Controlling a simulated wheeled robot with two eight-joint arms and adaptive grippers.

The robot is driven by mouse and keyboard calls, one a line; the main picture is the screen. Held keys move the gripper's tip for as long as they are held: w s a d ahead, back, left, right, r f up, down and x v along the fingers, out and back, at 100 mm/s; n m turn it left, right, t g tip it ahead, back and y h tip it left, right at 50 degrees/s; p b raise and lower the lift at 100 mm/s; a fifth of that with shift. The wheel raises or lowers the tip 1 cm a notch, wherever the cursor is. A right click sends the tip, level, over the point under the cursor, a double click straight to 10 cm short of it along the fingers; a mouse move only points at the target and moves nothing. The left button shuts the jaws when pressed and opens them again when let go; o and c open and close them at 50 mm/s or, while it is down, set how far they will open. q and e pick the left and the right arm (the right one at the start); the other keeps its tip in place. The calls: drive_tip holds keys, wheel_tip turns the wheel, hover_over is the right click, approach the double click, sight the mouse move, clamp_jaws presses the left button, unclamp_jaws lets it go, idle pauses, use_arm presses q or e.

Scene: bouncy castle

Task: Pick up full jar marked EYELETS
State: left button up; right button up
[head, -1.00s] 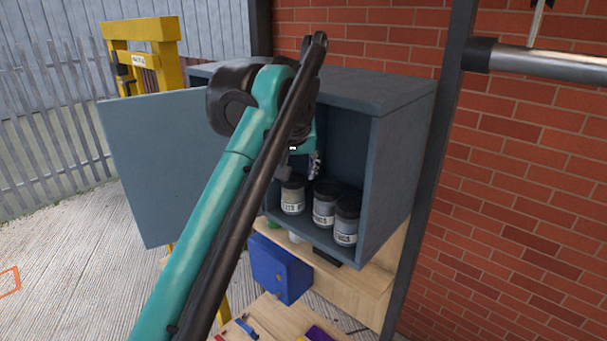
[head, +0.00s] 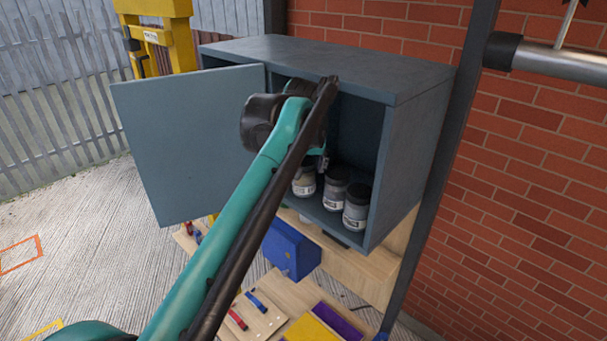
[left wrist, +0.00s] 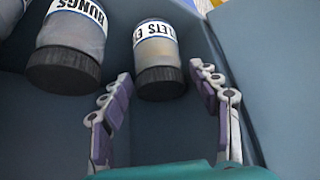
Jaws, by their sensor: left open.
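The jar marked EYELETS (left wrist: 158,48) has a dark lid, a white label reading "LETS EY" and tan contents; how full it is I cannot tell. It looks upside down in the left wrist view. In the head view it is the leftmost jar (head: 304,187) in the open cabinet, partly hidden by my arm. My left gripper (left wrist: 160,72) is open, its fingertips on either side of the jar's lid end in the picture, with gaps visible. In the head view the gripper (head: 322,164) is mostly hidden at the cabinet opening. My right gripper is out of view.
A jar whose label seems to read BUNGS (left wrist: 70,40) stands beside it, with another jar (head: 356,208) further right. The grey cabinet (head: 410,160) has its door (head: 190,145) swung open left. A blue box (head: 290,250) and wooden bench sit below.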

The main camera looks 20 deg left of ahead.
use_arm(q)
drive_tip(key=c, duration=1.1)
drive_tip(key=shift+c, duration=0.2)
